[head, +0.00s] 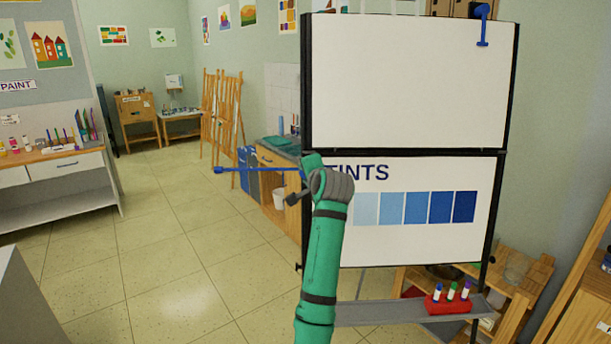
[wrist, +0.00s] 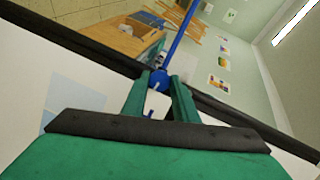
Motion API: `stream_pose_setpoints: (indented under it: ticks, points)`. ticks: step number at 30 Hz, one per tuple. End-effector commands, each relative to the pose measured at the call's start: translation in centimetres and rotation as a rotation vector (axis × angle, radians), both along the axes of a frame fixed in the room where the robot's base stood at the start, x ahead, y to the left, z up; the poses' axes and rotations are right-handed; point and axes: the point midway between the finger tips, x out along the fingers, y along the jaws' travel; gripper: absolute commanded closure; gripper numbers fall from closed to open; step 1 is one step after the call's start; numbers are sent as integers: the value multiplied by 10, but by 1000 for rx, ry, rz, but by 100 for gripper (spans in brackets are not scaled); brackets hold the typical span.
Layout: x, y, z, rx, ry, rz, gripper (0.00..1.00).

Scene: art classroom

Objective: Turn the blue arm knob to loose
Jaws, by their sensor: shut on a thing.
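My green gripper (wrist: 159,86) has its two fingers closed around the round blue arm knob (wrist: 159,77) at the dark side frame of the board. A blue arm (wrist: 180,33) runs out from the knob. In the head view this blue arm (head: 258,169) sticks out almost level to the left of the board, with a small blue tip at its end. My gripper (head: 312,163) hides the knob there. A small blue mark (wrist: 151,114) shows on a pale patch just below the knob in the wrist view. I cannot read any loose or tight marking.
The board (head: 408,85) has a blank upper panel and a tints chart (head: 425,180) below. A tray (head: 375,311) holds a red marker holder (head: 447,304). The floor (head: 165,240) to the left is clear.

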Motion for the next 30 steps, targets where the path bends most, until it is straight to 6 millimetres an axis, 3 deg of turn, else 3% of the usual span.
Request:
stream_pose_setpoints:
  ticks: [18, 30]
  points:
    - [0, 1, 0, -522, -4, 100, 96]
    - [0, 3, -1, -675, -5, 133, 96]
